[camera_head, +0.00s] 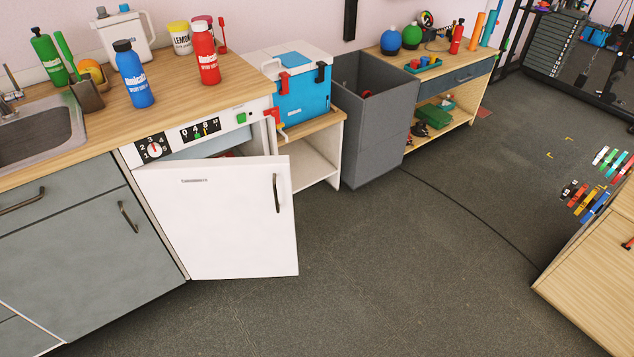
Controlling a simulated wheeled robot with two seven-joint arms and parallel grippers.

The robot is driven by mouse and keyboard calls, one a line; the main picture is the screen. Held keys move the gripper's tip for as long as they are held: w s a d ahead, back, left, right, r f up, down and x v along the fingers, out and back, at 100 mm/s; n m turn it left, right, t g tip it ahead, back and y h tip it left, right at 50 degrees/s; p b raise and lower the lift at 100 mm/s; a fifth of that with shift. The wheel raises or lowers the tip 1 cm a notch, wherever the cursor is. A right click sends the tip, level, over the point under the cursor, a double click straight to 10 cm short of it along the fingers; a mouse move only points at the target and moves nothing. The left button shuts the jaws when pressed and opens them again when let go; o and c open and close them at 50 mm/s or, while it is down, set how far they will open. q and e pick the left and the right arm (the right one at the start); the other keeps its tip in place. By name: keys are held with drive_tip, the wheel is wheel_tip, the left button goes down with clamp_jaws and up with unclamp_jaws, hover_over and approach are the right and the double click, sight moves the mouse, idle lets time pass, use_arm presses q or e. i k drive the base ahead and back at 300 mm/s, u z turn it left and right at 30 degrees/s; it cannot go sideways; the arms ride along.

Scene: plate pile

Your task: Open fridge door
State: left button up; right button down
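The small white fridge stands under the wooden counter, with a control panel (185,133) of a dial and number displays along its top front. Its white door (215,225) stands partly open. It is swung out from the left side, with its free right edge away from the fridge body. A dark vertical handle (276,193) is near that free edge. A strip of the interior shows above the door's top edge, with something red just visible in it; the rest is hidden by the door. Neither of my grippers is in view.
A blue bottle (135,75) and a red bottle (204,54) stand on the counter (170,95). A blue cooler box (302,95) and a grey bin (372,130) are to the right. The dark floor (390,270) before the door is clear. A wooden cabinet (590,290) stands at right.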

sight(223, 217)
drive_tip(key=z, duration=0.3)
drive_tip(key=i, duration=0.95)
drive_tip(key=u, duration=0.55)
drive_tip(key=i, duration=0.45)
drive_tip(key=u, duration=0.35)
